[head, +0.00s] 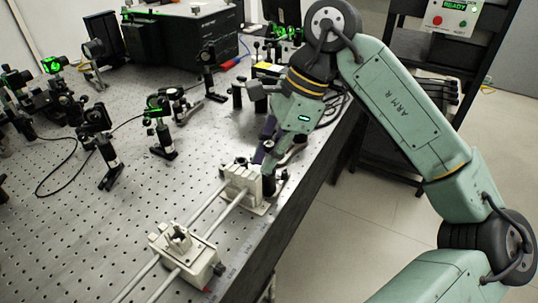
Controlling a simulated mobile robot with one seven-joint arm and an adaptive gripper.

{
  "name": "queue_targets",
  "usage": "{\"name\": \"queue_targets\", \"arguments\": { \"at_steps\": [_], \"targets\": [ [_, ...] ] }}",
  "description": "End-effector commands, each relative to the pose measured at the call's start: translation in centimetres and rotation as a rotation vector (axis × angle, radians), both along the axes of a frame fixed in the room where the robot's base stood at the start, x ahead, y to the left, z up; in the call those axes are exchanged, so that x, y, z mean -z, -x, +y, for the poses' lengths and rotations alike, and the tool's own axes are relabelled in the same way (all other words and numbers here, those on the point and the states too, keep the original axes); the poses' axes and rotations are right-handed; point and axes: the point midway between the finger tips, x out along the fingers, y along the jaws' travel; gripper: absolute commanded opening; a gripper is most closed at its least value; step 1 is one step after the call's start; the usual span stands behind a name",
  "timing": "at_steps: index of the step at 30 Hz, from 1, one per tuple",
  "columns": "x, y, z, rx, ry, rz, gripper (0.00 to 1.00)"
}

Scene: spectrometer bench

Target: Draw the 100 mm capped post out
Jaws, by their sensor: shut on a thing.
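My gripper (269,150) points down at the right edge of the optical bench, just behind the cream rail end block. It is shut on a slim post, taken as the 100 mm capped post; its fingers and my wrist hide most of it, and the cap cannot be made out. A dark upright cylinder (268,186) stands directly below the fingers, beside the end block. I cannot tell how far the post sits in it.
The cream end block (241,184) holds two rails that run to a cream carriage (186,258) at lower left. Mounted optics (160,125) stand on the perforated bench (90,215) at left. A black box (185,45) is at the back. The bench edge drops to floor at right.

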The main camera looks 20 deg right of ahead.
Motion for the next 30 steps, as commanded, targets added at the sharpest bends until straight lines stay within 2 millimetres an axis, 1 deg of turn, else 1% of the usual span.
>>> {"name": "queue_targets", "arguments": {
  "at_steps": [24,30],
  "targets": [
    [-3.5,0.0,0.0,0.000,0.000,-0.002,0.00],
    [-3.9,0.0,0.0,0.001,0.000,-0.002,0.00]
  ]
}}
